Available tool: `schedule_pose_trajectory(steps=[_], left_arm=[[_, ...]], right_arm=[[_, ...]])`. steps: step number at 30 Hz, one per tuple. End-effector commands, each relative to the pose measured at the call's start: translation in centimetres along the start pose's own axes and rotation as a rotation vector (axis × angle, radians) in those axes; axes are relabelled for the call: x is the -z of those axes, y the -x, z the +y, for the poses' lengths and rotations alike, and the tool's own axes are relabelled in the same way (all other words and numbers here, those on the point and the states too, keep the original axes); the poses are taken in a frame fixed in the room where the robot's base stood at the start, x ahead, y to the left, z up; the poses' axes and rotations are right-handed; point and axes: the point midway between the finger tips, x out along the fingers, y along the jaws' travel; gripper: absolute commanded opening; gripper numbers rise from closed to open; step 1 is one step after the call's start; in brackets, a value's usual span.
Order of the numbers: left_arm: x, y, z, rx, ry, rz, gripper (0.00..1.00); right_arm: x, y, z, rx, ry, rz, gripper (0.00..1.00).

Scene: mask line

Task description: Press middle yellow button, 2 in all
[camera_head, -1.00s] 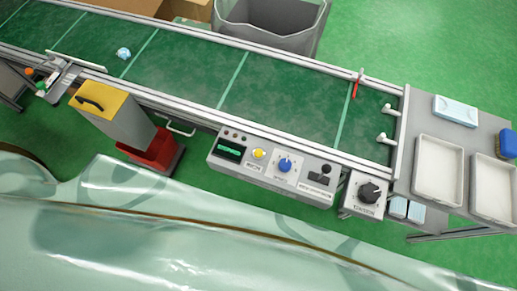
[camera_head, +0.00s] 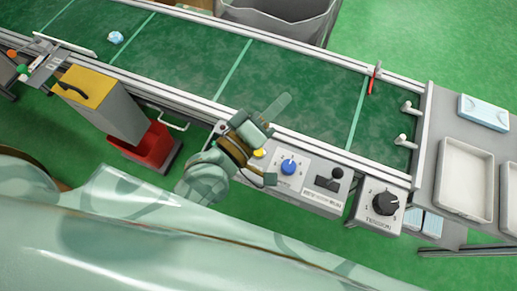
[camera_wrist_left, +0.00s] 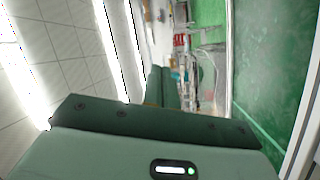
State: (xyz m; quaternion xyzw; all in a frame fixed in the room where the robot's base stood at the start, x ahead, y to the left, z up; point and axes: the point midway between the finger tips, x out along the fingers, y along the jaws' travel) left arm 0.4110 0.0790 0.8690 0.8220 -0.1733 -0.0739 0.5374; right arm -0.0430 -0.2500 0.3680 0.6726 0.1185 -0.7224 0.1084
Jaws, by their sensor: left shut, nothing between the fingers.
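The yellow button (camera_head: 260,153) sits on the grey control panel (camera_head: 318,198), left of a blue knob (camera_head: 289,167). It is partly hidden by my left gripper. My left gripper (camera_head: 280,104) is shut and empty. It reaches in from the lower left over the left end of the panel, and its fingertips point up and right over the conveyor. The panel's display is hidden behind it. In the left wrist view the shut fingers (camera_wrist_left: 165,85) show, but not the button. I cannot tell whether the gripper touches the panel. My right gripper is out of view.
The green conveyor (camera_head: 300,85) runs behind the panel, with a light blue item (camera_head: 115,37) far left.

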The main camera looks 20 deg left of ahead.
Motion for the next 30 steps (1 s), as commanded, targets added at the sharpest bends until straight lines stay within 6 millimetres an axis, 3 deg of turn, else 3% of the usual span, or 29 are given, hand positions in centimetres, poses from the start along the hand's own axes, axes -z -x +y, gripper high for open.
schedule_pose_trajectory(steps=[1,3,5,8,10,13,16,20,21,30], left_arm=[[1.9,-1.0,2.3,-0.113,0.256,0.125,0.00],[5.0,-1.3,3.9,-0.260,0.648,0.305,0.00],[7.3,-1.1,3.7,-0.370,0.984,0.457,0.00],[9.2,-0.2,0.7,-0.513,1.528,0.723,0.00],[8.6,0.5,-2.4,-0.579,1.862,0.923,0.00],[5.4,1.4,-6.3,-0.623,2.232,1.223,0.00],[1.7,2.2,-8.6,-0.630,2.445,1.488,0.00],[-1.4,3.0,-9.7,-0.622,2.559,1.707,0.00],[-1.9,3.2,-9.8,0.608,-2.527,-1.713,0.00],[-2.6,3.4,-10.0,0.592,-2.477,-1.718,0.00]], right_arm=[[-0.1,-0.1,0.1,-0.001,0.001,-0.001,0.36],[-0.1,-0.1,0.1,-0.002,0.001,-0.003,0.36],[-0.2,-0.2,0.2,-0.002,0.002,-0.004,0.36],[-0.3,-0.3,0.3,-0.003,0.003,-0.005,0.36],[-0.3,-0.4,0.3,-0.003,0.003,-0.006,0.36],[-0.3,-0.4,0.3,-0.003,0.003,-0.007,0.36],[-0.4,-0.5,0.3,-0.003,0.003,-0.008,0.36],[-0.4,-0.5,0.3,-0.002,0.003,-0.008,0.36],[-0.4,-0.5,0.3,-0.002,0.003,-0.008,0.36],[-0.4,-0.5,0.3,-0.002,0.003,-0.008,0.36]])
